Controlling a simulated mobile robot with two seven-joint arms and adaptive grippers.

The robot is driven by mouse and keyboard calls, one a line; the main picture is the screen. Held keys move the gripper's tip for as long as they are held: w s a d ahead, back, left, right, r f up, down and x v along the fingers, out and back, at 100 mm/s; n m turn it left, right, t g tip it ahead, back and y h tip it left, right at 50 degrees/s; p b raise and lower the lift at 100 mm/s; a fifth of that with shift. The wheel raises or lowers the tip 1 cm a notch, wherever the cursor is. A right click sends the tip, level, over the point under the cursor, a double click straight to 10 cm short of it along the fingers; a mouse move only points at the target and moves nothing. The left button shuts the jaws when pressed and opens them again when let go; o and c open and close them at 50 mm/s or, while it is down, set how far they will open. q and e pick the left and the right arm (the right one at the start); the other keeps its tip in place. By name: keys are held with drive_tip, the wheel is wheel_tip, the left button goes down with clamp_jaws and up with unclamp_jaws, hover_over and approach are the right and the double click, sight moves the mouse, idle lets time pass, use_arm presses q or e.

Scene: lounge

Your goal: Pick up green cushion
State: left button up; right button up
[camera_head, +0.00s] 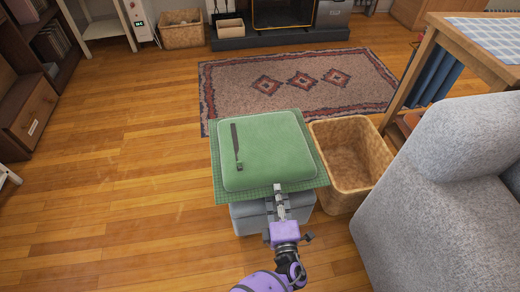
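The green cushion (275,150) is a rounded square lying flat, with a dark strap (235,143) on its top left part. It lies on a green checked cloth (222,193) that covers the top of a grey ottoman (248,219). My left gripper (279,193), with a purple body, reaches in from the bottom. Its fingertips overlap the cushion's near edge in the picture. I cannot tell whether they touch or grip it, because the fingers are seen from above and line up. My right gripper is not in view.
A wicker basket (350,160) stands close to the right of the ottoman. A grey armchair (440,210) fills the lower right. A wooden table (460,45) is behind it. A patterned rug (230,85) lies beyond. The wood floor at left is clear.

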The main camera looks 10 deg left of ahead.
use_arm(q)
drive_tip(key=shift+d, duration=0.1)
clamp_jaws()
drive_tip(key=shift+r, duration=0.15)
